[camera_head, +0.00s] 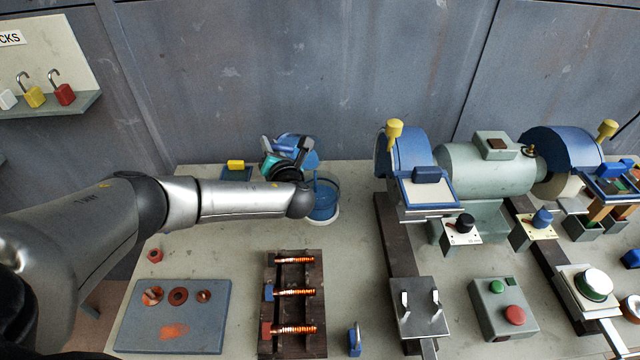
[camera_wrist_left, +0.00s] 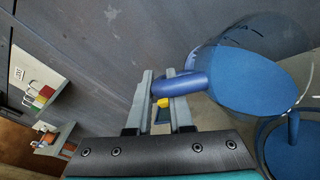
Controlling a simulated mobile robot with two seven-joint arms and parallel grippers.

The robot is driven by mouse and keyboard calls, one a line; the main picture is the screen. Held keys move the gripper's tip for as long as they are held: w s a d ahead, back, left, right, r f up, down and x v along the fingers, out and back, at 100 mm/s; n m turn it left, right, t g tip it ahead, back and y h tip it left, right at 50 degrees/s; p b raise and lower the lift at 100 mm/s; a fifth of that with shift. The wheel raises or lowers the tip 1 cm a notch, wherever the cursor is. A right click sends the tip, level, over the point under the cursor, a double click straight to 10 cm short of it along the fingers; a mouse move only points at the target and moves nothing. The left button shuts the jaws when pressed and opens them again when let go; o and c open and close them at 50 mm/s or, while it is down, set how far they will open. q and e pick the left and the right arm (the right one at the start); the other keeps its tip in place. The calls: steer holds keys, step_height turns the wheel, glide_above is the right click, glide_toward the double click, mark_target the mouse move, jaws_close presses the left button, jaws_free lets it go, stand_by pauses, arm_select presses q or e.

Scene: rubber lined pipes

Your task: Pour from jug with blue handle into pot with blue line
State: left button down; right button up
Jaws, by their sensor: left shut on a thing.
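My left gripper (camera_head: 286,152) is shut on the blue handle (camera_wrist_left: 181,84) of a clear jug (camera_head: 298,141). In the left wrist view the jug (camera_wrist_left: 245,76) is strongly tilted and holds blue contents. The pot (camera_head: 325,201) stands on the bench just below and to the right of the gripper, with blue inside and a pale base. A thin blue stream (camera_wrist_left: 294,127) shows between the jug and the pot (camera_wrist_left: 272,145) in the left wrist view. The pot's blue line cannot be told apart from its blue contents. My right gripper is not in view.
A bench grinder (camera_head: 485,170) stands to the right of the pot. A dark rack with copper coils (camera_head: 295,292) and a blue-grey mat with rings (camera_head: 172,317) lie in front. A yellow block (camera_head: 235,164) is behind my forearm. The wall is close behind.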

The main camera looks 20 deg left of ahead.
arm_select(q)
steer(key=shift+s+d+r+t+y+b, duration=0.2)
steer(key=shift+r+t+y+b, duration=0.25)
steer(key=shift+b, duration=0.45)
stand_by(1.3)
